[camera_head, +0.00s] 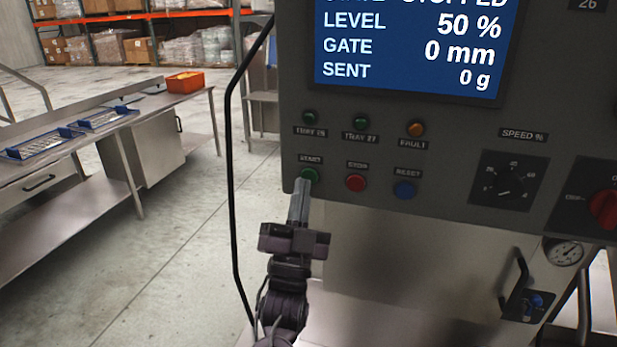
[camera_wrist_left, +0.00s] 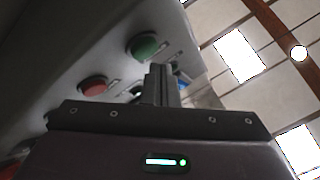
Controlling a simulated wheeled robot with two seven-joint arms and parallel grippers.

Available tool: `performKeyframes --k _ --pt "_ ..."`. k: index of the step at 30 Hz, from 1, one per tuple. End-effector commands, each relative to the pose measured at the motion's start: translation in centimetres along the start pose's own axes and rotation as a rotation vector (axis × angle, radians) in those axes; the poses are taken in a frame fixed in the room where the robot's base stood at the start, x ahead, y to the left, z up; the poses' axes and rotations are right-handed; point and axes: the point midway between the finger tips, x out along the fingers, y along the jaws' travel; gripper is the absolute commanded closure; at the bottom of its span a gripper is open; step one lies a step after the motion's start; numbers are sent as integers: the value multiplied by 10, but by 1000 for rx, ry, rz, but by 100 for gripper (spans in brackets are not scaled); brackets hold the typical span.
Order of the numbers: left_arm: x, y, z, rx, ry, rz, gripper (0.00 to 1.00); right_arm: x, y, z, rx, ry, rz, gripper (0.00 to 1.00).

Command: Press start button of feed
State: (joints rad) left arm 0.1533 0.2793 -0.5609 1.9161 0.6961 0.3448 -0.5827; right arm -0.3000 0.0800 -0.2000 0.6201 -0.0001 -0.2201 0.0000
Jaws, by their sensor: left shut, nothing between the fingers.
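The green start button (camera_head: 309,175) is at the lower left of the grey control panel (camera_head: 450,135), under a small label. My left gripper (camera_head: 303,184) is shut and empty, with its fingertips just below and close to the green button in the head view. I cannot tell whether they touch it. In the left wrist view the green button (camera_wrist_left: 146,46) shows beyond and left of the closed fingers (camera_wrist_left: 161,68). The red stop button (camera_head: 356,183) and blue reset button (camera_head: 404,190) sit to its right. The screen (camera_head: 415,45) shows level 50 % and sent 0 g. My right gripper is not in view.
A speed dial (camera_head: 509,182) and a red rotary switch (camera_head: 605,208) are further right on the panel. A black cable (camera_head: 229,150) hangs left of the panel. A steel bench (camera_head: 100,130) with blue trays and an orange bin (camera_head: 185,82) stands at left. Open floor lies between.

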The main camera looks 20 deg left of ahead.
Motion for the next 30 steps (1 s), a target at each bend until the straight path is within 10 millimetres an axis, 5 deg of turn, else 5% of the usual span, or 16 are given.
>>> performKeyframes --k 30 --pt "7 5 5 0 0 0 100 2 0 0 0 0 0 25"
